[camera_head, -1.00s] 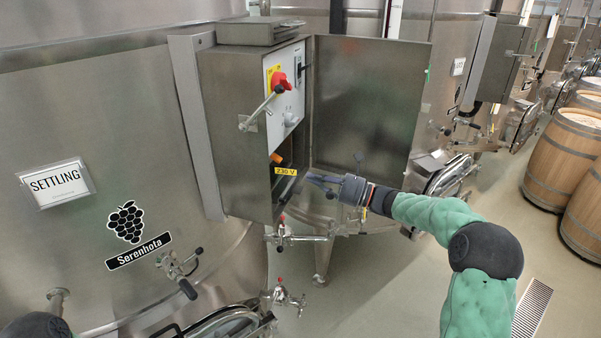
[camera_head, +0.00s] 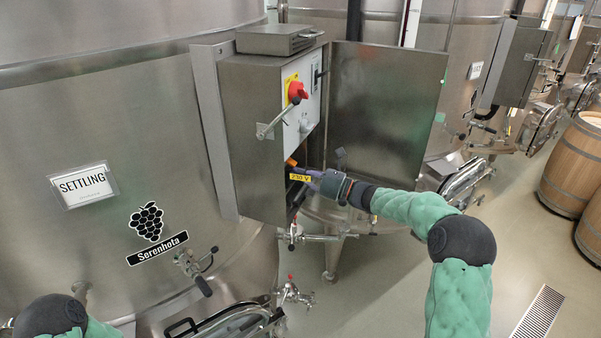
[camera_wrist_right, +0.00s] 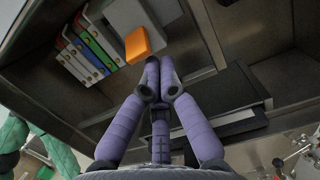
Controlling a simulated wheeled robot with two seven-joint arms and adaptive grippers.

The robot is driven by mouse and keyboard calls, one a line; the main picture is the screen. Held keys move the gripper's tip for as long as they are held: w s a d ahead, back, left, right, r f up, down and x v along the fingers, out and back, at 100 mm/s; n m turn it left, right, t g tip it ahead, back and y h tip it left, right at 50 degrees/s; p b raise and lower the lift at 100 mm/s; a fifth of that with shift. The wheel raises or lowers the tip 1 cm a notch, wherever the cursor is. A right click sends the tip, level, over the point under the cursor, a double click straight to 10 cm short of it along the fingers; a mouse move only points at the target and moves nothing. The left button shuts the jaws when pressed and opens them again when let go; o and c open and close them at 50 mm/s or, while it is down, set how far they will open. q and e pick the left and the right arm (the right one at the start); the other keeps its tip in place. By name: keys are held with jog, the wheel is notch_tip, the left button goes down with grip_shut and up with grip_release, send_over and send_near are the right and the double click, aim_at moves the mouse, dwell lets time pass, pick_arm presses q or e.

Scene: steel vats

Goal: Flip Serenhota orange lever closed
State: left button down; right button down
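The orange lever (camera_head: 291,162) shows in the lower opening of the steel control box on the Serenhota tank. In the right wrist view it is a small orange block (camera_wrist_right: 145,43) just beyond my fingertips. My right gripper (camera_head: 307,176) reaches in from the right by the yellow 230 V label (camera_head: 300,178), just below the lever. In the right wrist view its purple fingertips (camera_wrist_right: 159,82) come together with nothing between them. A small gap seems to separate them from the lever; contact cannot be confirmed. My left gripper is out of view; only part of my left arm shows at bottom left.
The control box (camera_head: 250,140) has its door (camera_head: 385,105) open to the right, above my right forearm. A red knob (camera_head: 297,91) sits higher on its panel. Coloured modules (camera_wrist_right: 88,52) stand left of the lever. Pipes and valves (camera_head: 292,292) are below; barrels (camera_head: 573,160) stand far right.

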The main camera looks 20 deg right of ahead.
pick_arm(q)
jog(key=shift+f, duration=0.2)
pick_arm(e)
jog(key=shift+s+d+r+g+h, duration=0.2)
jog(key=shift+r+g+h, duration=0.2)
jog(key=shift+g+h, duration=0.3)
